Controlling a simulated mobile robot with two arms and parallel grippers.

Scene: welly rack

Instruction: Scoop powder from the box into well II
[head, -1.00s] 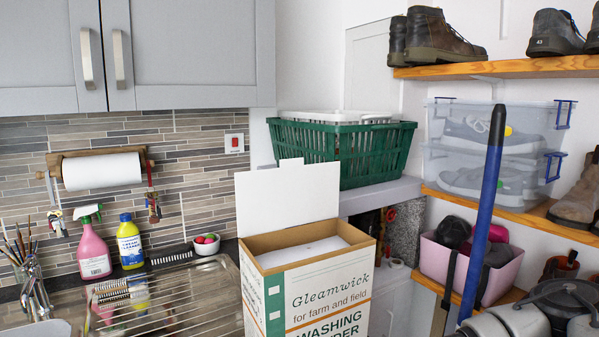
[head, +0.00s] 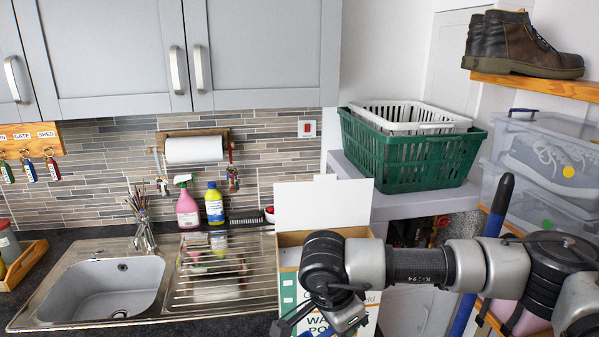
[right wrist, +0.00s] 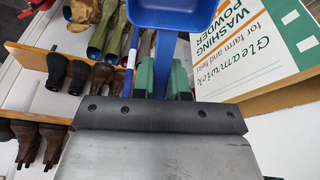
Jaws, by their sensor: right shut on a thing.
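My right gripper (head: 345,322) is low in front of the box, at the bottom edge of the head view. In the right wrist view its green-tipped fingers (right wrist: 162,82) are shut on the handle of a blue scoop (right wrist: 184,14). The box front (right wrist: 255,45) shows upside down beside it. My left gripper and well II are not visible.
A pink spray bottle (head: 187,208) and yellow bottle (head: 214,205) stand behind. A green basket (head: 410,150) sits on the shelf at right. A blue pole (head: 497,205) stands behind my arm.

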